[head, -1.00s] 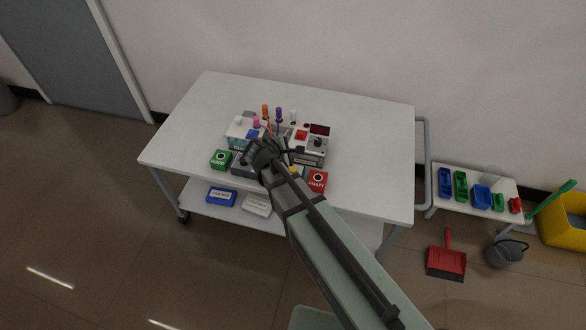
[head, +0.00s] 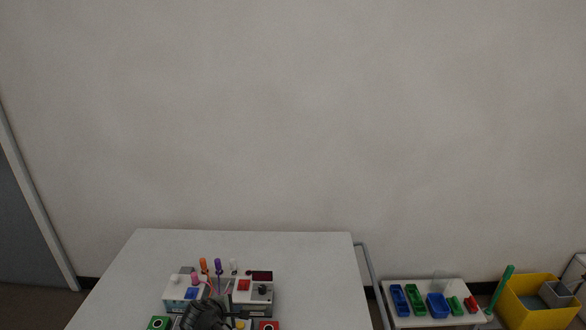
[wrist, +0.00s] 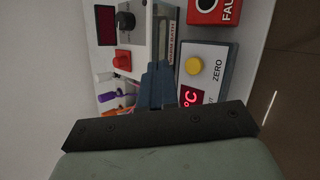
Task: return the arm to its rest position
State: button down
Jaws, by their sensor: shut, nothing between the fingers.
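My gripper (wrist: 157,84) shows in the wrist view, its blue-grey fingers together and empty. It is over the white cart near a boxed device with a yellow button (wrist: 193,66), the label ZERO and a lit red °C display (wrist: 191,97). I cannot tell whether the fingers touch anything. In the head view only the dark wrist end of my arm (head: 206,314) shows at the bottom edge, in front of the devices; the fingers are not clear there. The rest of the arm is out of the picture.
The white cart top (head: 300,250) is bare behind the devices and at the right. Upright coloured handles (head: 218,267) stand among the devices. A red button (head: 244,284) and a green box (head: 159,323) are close by. A side table with coloured bins (head: 437,305) and a yellow tub (head: 535,303) stand right.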

jog(key=s+m, duration=0.1)
jog(key=s+f+m+g, duration=0.1)
jog(key=m, duration=0.1)
jog(key=s+f+m+g, duration=0.1)
jog(key=shift+s+a+m+y, duration=0.2)
jog(key=shift+a+m+y, duration=0.1)
jog(key=shift+y, duration=0.1)
jog(key=s+d+f+m+g+y, duration=0.1)
jog(key=s+d+f+m+g, duration=0.35)
jog(key=s+f, duration=0.45)
jog(key=s+d+f+m+g, duration=0.2)
jog(key=s+d+f+m, duration=0.1)
jog(key=s+d+f, duration=0.3)
jog(key=s+d+f+m+g+y, duration=0.1)
jog(key=s+d+f+m+g, duration=0.2)
jog(key=s+d+f, duration=0.3)
jog(key=s+d+f+m+g+y, duration=0.1)
jog(key=s+d+f+m+g, duration=0.2)
jog(key=s+d, duration=0.9)
jog(key=shift+s+d+f+m, duration=0.4)
jog(key=shift+d+f, duration=1.35)
jog(key=shift+d, duration=2.15)
jog(key=shift+w+g, duration=0.15)
jog(key=shift+g, duration=0.1)
